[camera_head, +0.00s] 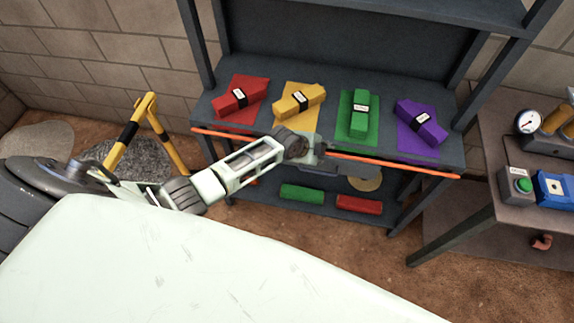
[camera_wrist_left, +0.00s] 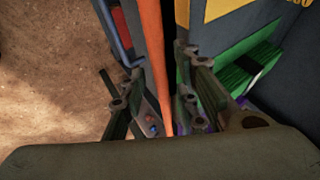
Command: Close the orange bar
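The long, thin orange bar (camera_head: 400,167) runs along the front edge of the blue-grey shelf (camera_head: 215,80) in the head view. My left gripper (camera_head: 318,150) is at the middle of the bar and hides part of it. In the left wrist view, the orange bar (camera_wrist_left: 150,45) passes between the spread fingers of my left gripper (camera_wrist_left: 150,68). The gripper is open around the bar, with a finger on each side. I cannot tell whether either finger touches it. My right gripper is not in view.
Red (camera_head: 240,97), yellow (camera_head: 299,101), green (camera_head: 360,112) and purple (camera_head: 420,122) blocks lie on matching mats on the shelf. Green (camera_head: 301,193) and red (camera_head: 359,204) pieces lie on the lower shelf. A side table (camera_head: 497,135) stands at right.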

